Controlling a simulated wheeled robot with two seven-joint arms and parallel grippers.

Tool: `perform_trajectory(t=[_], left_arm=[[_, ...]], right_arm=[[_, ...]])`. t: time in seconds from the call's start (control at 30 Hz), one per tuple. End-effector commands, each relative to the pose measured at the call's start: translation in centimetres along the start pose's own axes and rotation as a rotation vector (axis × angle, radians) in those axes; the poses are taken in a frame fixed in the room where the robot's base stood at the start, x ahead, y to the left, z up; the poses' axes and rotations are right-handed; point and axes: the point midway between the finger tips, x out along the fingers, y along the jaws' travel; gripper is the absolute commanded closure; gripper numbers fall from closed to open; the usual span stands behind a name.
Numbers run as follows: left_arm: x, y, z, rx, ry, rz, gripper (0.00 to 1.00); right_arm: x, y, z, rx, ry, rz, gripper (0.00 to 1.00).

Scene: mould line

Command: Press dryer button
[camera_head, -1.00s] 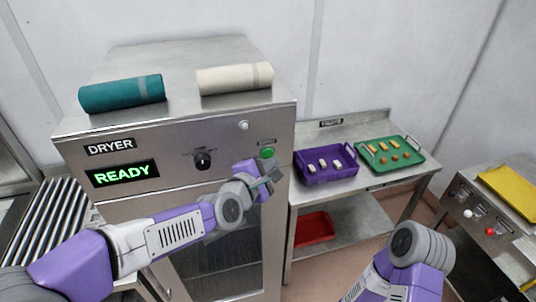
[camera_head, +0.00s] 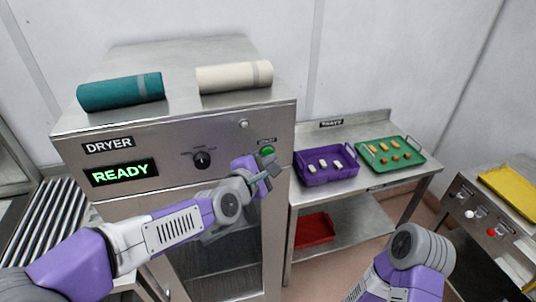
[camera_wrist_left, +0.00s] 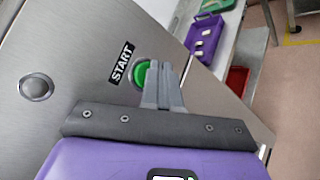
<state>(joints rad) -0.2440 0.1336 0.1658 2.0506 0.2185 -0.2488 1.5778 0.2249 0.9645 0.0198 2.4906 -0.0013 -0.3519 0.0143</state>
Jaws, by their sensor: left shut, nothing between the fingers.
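The dryer (camera_head: 180,140) is a steel cabinet with a lit green READY display (camera_head: 120,172). Its green start button (camera_head: 266,151) is on the right of the front panel, under a small label. In the left wrist view the green button (camera_wrist_left: 141,73) sits beside a black START label (camera_wrist_left: 121,62), partly hidden by my fingers. My left gripper (camera_head: 272,170) is shut and empty, its tips close to the button; I cannot tell whether they touch it. In the left wrist view the shut fingers (camera_wrist_left: 160,72) overlap the button's right side. My right arm shows at the bottom, its gripper out of view.
A black knob (camera_head: 202,160) and a small round silver button (camera_head: 244,124) are on the panel. A teal roll (camera_head: 120,92) and a cream roll (camera_head: 234,77) lie on top. A purple tray (camera_head: 326,176) and a green tray (camera_head: 389,166) stand on the side table.

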Motion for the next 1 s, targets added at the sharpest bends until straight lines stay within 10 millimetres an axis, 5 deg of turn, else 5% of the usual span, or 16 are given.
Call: perform_trajectory(t=[1.0], left_arm=[[0.63, 0.44, -0.45, 0.000, 0.000, 0.000, 1.00]], right_arm=[[0.72, 0.27, -0.03, 0.000, 0.000, 0.000, 0.34]])
